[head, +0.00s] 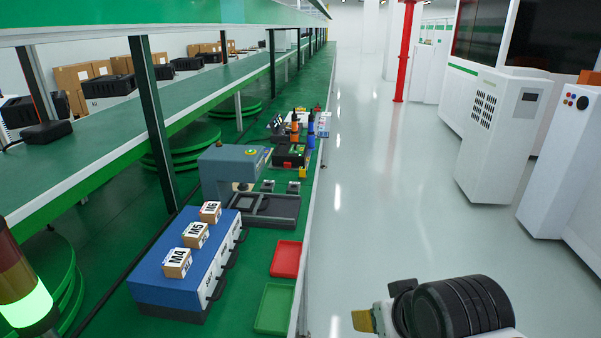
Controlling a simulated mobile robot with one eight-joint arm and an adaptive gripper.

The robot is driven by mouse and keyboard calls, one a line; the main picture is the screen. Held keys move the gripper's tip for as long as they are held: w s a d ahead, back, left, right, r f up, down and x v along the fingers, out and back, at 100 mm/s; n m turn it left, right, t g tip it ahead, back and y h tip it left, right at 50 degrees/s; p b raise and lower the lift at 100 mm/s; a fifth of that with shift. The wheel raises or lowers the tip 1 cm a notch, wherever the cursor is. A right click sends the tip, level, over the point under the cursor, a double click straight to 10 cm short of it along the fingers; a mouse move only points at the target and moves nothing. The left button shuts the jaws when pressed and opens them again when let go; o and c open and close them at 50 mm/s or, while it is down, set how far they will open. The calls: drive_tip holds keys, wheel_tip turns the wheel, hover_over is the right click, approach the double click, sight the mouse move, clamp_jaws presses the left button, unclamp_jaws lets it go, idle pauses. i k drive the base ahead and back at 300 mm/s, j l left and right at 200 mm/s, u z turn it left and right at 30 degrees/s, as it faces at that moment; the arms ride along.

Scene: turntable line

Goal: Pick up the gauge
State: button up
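I cannot pick out the gauge for sure. The device has a small panel and a yellow-green button. Part of my arm shows at the bottom right, with what looks like my gripper (364,320) at its left end, over the floor and apart from the bench. Its fingers are not clear, and no held object shows.
A blue drawer cabinet (170,284) carries cartons marked M4, M5 and M6. A red tray (286,259) and a green tray (273,308) lie by the bench's front edge. Bottles and tools stand farther back. The aisle floor (360,190) is clear; white cabinets (500,140) stand right.

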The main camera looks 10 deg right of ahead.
sight(302, 177)
drive_tip(key=i+l+u, duration=0.35)
drive_tip(key=i+l, duration=0.15)
drive_tip(key=i, duration=0.3)
drive_tip(key=i+l+u, duration=0.3)
drive_tip(key=i+l, duration=0.4)
drive_tip(key=i+l+u, duration=0.35)
drive_tip(key=i+l, duration=0.4)
drive_tip(key=l, duration=0.1)
